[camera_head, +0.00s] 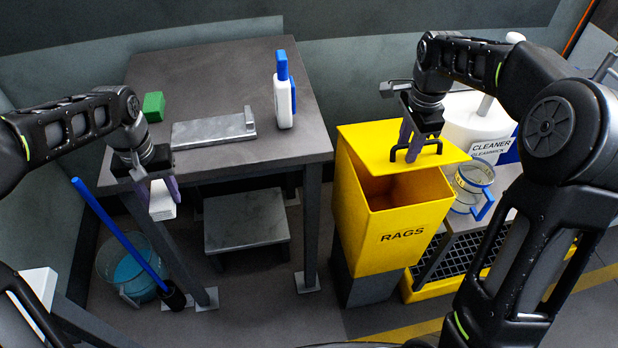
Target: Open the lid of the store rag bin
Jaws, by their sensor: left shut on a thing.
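The yellow rag bin (398,238), marked RAGS, stands right of the workbench. Its yellow lid (365,143) is raised at the front, and the bin's dark interior shows below it. A black handle (436,147) sits on the lid. My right gripper (412,150) is over the lid at this handle; I cannot tell whether its fingers close on it. My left gripper (161,190) is left of the bin, in front of the bench, shut on a small white object (162,207).
The workbench (225,70) carries a green block (154,106), a metal plate (213,130) and a white-blue bottle (284,95). A step stool (246,220) and a bucket (118,262) with a blue-handled tool stand below. A cleaner container (470,120) and a clear jug (472,187) are right of the bin.

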